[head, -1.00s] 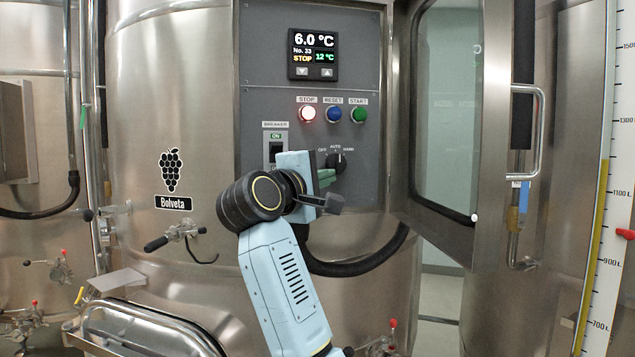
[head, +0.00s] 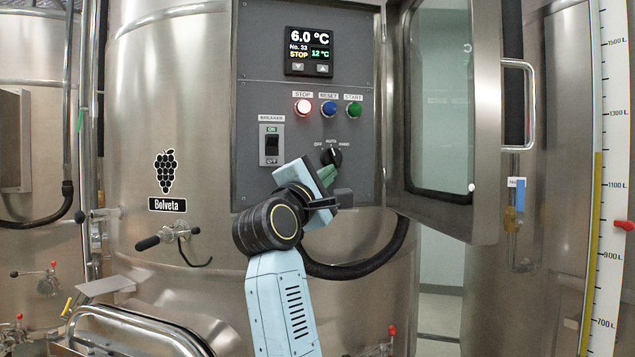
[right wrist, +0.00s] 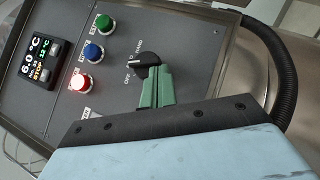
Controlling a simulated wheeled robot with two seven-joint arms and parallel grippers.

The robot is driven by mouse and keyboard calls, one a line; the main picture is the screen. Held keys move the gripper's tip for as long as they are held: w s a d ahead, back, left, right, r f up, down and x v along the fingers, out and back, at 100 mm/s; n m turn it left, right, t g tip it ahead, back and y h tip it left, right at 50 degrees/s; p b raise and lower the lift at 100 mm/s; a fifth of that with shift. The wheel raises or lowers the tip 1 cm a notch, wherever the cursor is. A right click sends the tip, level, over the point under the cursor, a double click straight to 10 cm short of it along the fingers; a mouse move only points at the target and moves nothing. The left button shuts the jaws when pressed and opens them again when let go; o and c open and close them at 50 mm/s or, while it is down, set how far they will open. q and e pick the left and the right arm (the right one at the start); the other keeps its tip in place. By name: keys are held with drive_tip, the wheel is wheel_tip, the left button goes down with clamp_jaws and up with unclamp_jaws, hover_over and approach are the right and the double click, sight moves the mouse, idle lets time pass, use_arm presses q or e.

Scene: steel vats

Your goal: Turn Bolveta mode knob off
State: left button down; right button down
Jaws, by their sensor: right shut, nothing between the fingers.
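The black mode knob (head: 331,155) is on the grey control panel of the Bolveta vat, under OFF, AUTO and HAND labels. It also shows in the right wrist view (right wrist: 149,60), with OFF and HAND readable beside it; its exact setting is hard to tell. My right gripper (head: 323,184) is just below the knob in the head view, with its green fingers shut and empty. In the right wrist view the fingertips (right wrist: 156,76) are right at the knob's edge; I cannot tell whether they touch. My left gripper is not in view.
Lit STOP (head: 303,107), blue RESET (head: 328,109) and green START (head: 354,109) buttons sit above the knob. The breaker switch (head: 271,145) is to its left. The open panel door (head: 487,120) stands to the right. A black hose (head: 360,268) curves below the panel.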

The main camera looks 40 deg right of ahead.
drive_tip(key=shift+s+d+f+n+t+b, duration=0.15)
drive_tip(key=shift+d+n+t+b, duration=0.2)
drive_tip(key=shift+n, duration=0.25)
drive_tip(key=shift+s+d+f+n+t+b, duration=0.1)
drive_tip(key=shift+n+t+b, duration=0.15)
drive_tip(key=shift+n+t, duration=0.3)
drive_tip(key=shift+d, duration=0.1)
